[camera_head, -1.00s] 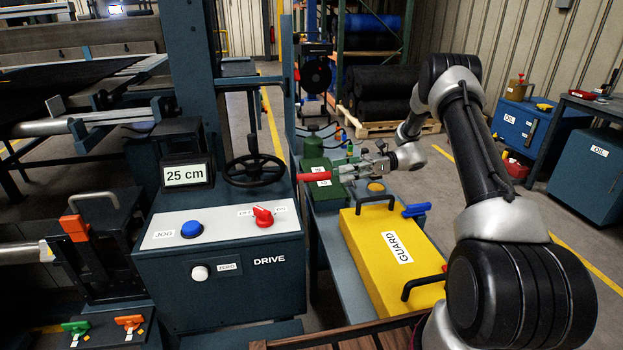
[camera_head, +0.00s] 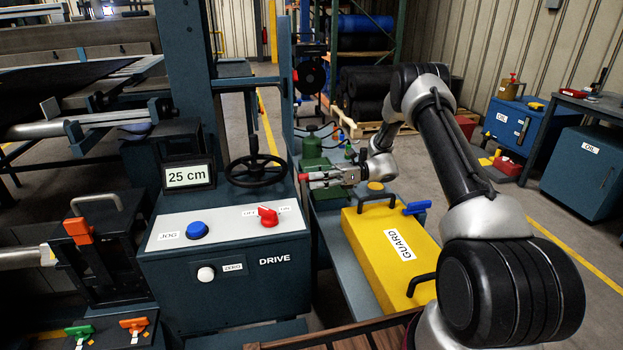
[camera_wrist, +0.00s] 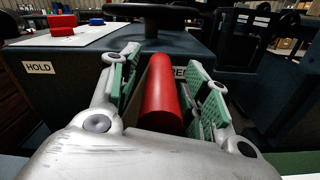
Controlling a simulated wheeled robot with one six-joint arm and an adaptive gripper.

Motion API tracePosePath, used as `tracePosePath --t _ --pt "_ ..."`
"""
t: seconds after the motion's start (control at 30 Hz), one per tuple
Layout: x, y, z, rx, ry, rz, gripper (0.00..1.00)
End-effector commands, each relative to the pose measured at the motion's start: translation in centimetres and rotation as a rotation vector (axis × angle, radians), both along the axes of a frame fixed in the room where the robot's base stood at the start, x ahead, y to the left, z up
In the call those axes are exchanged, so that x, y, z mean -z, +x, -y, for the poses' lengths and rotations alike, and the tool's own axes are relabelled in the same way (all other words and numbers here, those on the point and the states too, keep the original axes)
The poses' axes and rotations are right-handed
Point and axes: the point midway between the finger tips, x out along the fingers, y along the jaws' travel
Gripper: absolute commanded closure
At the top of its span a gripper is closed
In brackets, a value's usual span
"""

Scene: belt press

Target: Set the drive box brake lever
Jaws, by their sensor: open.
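The brake lever's red handle (camera_head: 303,177) sticks out from the right side of the drive box (camera_head: 225,287). In the wrist view the red handle (camera_wrist: 162,95) lies lengthwise between the jaws. My gripper (camera_head: 314,180) has come to it from the right. In the wrist view my gripper (camera_wrist: 163,62) is open, with one green-padded finger on each side of the handle. I cannot tell whether a pad touches it. A HOLD label (camera_wrist: 39,67) is on the box face at the left. Another label (camera_wrist: 179,72), partly hidden by the handle, shows letters starting "RE".

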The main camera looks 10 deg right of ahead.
Motion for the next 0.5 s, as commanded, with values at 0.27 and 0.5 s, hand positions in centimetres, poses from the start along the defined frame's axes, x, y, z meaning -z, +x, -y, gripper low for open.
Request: tracePosePath --t 0.27,0.5 --pt "-0.01 0.0 -1.1 0.001 0.0 0.0 0.53" --pt "-0.01 0.0 -1.06 0.001 0.0 0.001 0.75"
